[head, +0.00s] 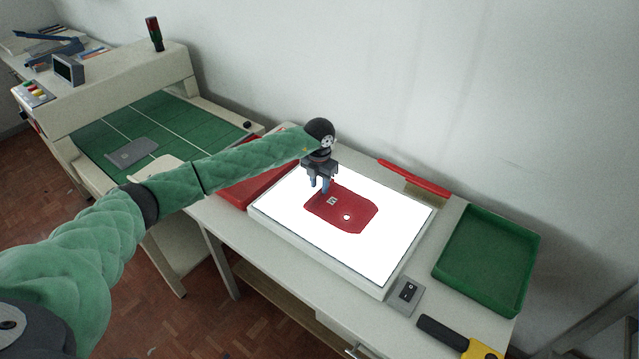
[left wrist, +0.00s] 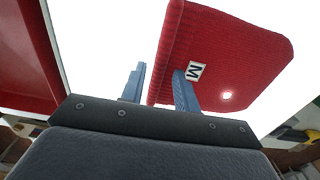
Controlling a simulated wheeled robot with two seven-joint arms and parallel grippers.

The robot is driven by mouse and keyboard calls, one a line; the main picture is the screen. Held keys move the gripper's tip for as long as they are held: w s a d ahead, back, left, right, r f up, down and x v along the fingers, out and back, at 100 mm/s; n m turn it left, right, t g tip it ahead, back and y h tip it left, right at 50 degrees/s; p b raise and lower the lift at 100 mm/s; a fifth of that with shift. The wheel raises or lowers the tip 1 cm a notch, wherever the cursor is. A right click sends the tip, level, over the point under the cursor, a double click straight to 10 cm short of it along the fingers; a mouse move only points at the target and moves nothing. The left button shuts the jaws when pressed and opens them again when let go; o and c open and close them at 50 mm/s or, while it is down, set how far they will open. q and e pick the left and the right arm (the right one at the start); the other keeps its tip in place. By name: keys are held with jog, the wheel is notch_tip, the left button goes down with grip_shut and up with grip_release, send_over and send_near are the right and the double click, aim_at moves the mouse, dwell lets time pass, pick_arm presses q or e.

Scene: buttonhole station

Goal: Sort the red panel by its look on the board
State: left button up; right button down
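The red panel (head: 350,212) lies on the lit white board (head: 290,215), and also fills the upper right of the left wrist view (left wrist: 235,55). It carries a small white label marked M (left wrist: 195,71) and one bright round spot (left wrist: 227,95), where light seems to come through. My left gripper (head: 320,188) is at the panel's upper left edge in the head view. In the left wrist view its blue fingers (left wrist: 160,88) are apart, one over the panel beside the label, the other just off its edge. Whether they touch the panel is unclear. My right gripper is not in view.
A red tray (head: 232,192) stands left of the board, partly behind my arm. An empty green tray (head: 487,258) stands right. A switch box (head: 407,294) and a yellow-and-black tool (head: 460,340) lie at the front right. A red bar (head: 414,178) is behind.

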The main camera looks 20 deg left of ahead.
pick_arm(q)
jog(key=shift+f, duration=0.3)
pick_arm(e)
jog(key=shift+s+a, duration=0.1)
pick_arm(q)
jog(key=shift+f, duration=0.3)
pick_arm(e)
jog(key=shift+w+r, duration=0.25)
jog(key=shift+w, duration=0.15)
pick_arm(q)
jog(key=shift+f, duration=0.25)
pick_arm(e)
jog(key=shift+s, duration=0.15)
pick_arm(q)
jog(key=shift+f+b, duration=0.1)
jog(key=shift+b, duration=0.2)
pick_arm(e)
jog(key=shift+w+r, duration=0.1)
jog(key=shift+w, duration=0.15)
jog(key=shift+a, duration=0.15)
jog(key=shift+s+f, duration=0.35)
